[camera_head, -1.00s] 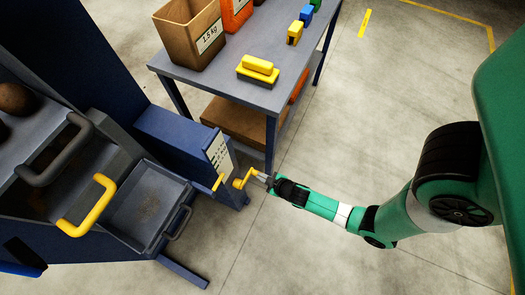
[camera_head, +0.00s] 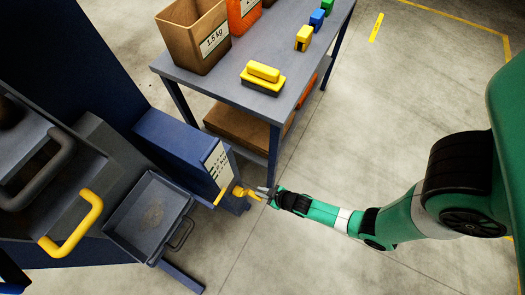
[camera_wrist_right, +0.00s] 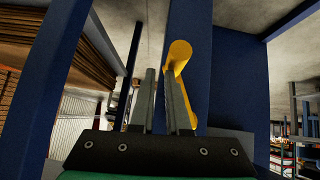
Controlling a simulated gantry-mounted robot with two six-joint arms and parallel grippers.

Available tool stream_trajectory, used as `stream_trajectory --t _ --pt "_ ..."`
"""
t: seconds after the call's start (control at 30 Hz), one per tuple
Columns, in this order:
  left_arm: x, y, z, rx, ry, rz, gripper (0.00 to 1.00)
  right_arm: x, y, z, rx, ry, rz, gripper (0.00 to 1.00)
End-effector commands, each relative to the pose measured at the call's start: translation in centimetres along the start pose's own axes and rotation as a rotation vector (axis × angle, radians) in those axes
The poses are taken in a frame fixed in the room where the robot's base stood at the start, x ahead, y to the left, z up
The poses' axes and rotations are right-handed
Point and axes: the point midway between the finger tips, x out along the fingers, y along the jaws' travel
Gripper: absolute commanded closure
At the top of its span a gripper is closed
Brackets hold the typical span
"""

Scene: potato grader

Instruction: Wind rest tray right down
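The grey rest tray (camera_head: 118,226) is attached at the blue machine's side, below the yellow-handled drawer. A yellow crank (camera_head: 238,190) sticks out from the blue housing (camera_head: 180,150) that carries a white label. My right gripper (camera_head: 268,191) is at the crank's outer end. In the right wrist view its two grey fingers (camera_wrist_right: 162,100) stand a small gap apart. The crank's yellow grip (camera_wrist_right: 179,55) shows beyond and to the right of the right finger, not clearly between the two. Contact cannot be made out. My left gripper is not in view.
A grey bench (camera_head: 215,85) stands behind the crank, with a brown 1.5 kg bin (camera_head: 195,35), a yellow brush-like block (camera_head: 262,78) and small coloured blocks on it. Its blue leg (camera_head: 273,155) is close to my right gripper.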

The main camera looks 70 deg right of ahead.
Motion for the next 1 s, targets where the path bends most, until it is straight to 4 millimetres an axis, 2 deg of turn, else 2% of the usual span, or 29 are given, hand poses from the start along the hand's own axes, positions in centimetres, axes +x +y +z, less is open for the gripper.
stream_trajectory --t 0.03,0.53,0.67,0.83,1.0 --pt "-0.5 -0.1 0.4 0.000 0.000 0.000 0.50 0.3 -0.1 1.4 -0.003 -0.026 0.002 1.00" --pt "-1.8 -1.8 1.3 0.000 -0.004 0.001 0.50 0.8 -1.8 3.3 -0.005 -0.033 0.004 1.00" --pt "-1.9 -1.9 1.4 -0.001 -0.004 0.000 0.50 0.9 -1.9 3.4 -0.006 -0.033 0.005 1.00" --pt "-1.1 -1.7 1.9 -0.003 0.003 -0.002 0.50 1.8 -1.6 1.9 -0.006 -0.019 0.006 1.00" --pt "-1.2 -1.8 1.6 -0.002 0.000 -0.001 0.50 1.5 -1.8 2.0 -0.004 -0.017 0.004 1.00"
